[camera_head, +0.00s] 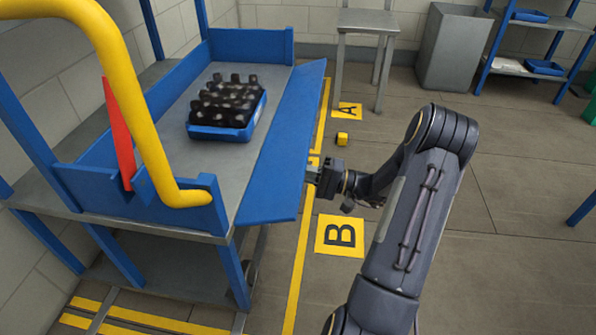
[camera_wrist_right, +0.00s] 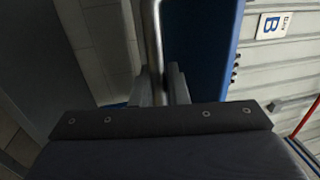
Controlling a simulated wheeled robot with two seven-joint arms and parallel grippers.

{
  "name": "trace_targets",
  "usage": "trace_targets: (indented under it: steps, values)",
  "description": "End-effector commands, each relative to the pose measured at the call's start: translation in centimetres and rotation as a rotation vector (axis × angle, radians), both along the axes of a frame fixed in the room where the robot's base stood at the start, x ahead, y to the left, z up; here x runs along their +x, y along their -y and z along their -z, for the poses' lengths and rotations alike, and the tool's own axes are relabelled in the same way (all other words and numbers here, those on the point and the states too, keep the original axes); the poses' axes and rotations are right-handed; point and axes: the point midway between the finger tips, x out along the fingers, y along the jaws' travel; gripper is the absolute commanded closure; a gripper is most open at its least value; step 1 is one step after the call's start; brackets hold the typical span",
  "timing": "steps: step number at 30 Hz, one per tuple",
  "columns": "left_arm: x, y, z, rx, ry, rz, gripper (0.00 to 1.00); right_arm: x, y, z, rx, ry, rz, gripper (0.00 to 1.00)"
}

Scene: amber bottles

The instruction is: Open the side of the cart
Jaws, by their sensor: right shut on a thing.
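The cart (camera_head: 200,140) stands at the left of the head view, with a grey deck and blue walls. Its near right side is a long blue panel (camera_head: 275,155) that leans outward from the deck edge. My right gripper (camera_head: 316,177) is at the outer face of this panel. In the right wrist view the fingers (camera_wrist_right: 161,84) are shut around a grey metal bar (camera_wrist_right: 152,35) beside the blue panel (camera_wrist_right: 200,45). The exact contact is partly hidden by the gripper body. My left gripper is not in view.
A blue crate (camera_head: 218,133) of dark bottles sits on the deck. A yellow curved handle (camera_head: 130,85) and a red bar (camera_head: 117,130) rise at the cart's near end. Floor mat B (camera_head: 322,248) and a small yellow block (camera_head: 342,139) lie right of the cart. Floor farther right is open.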

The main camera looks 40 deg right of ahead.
Motion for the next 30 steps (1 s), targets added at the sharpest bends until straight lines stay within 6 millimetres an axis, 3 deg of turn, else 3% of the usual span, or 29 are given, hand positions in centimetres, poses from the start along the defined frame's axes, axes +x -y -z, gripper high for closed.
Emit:
trace_targets:
  steps: [1,12,30]
  values:
    - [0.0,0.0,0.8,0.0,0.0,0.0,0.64,0.1,0.1,1.0,0.03,0.028,0.002,1.0]
    - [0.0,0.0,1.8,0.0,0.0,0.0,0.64,0.5,-0.3,2.8,0.17,0.199,0.003,1.0]
    - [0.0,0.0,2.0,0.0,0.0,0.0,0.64,0.7,-0.5,3.2,0.211,0.254,0.003,1.0]
